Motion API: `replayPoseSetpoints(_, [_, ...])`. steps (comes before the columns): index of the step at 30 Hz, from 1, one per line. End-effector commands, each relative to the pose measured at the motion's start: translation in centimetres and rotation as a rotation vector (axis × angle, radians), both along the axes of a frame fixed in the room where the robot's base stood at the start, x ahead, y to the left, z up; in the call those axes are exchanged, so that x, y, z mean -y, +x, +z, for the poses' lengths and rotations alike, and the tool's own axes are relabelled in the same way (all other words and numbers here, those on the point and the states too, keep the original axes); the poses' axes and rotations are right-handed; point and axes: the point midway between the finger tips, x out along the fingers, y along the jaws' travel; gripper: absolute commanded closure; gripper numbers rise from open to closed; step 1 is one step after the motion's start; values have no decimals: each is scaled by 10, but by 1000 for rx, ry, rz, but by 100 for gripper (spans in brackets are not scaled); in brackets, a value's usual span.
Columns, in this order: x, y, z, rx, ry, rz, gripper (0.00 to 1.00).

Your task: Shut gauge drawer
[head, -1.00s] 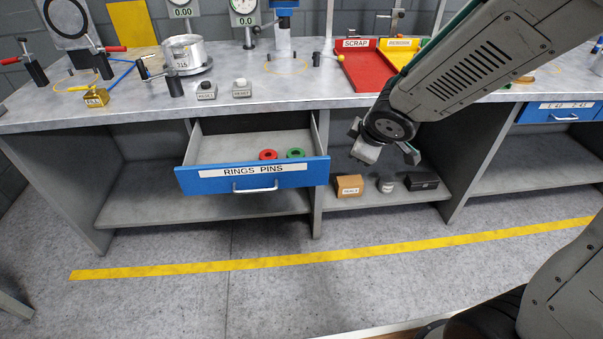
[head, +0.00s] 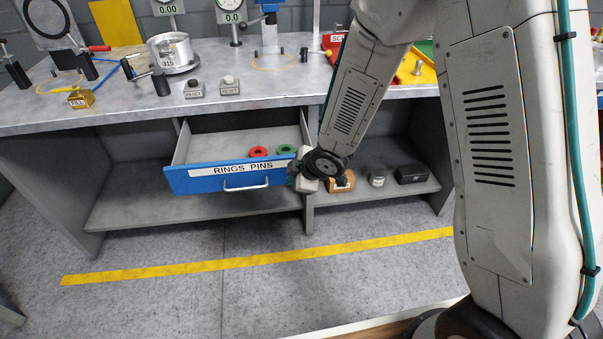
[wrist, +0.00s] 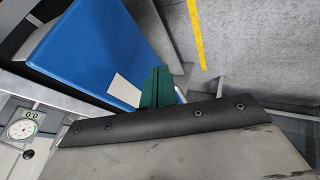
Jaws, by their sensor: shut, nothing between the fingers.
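The blue-fronted drawer (head: 205,184) labelled RINGS PINS stands pulled out from under the bench, with a metal handle (head: 246,187) on its front. A red ring (head: 258,151) and a green ring (head: 286,149) lie inside at the right. My gripper (head: 300,178) is shut and empty at the right end of the drawer front, partly hidden by my wrist. In the wrist view its green fingers (wrist: 157,88) lie close to the blue drawer front (wrist: 100,45), beside a white label (wrist: 124,91). I cannot tell whether they touch it.
A small brown box (head: 343,181), a grey can (head: 377,177) and a black box (head: 411,174) stand on the shelf right of the drawer. The bench top (head: 120,112) holds gauges and fixtures. The floor before the drawer is clear, with a yellow line (head: 250,262).

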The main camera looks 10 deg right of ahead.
Motion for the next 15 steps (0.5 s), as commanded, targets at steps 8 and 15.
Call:
replayPoseSetpoints(8, [-1,35,-3,0,0,1,100])
replayPoseSetpoints(15, [0,42,-3,0,-1,0,100])
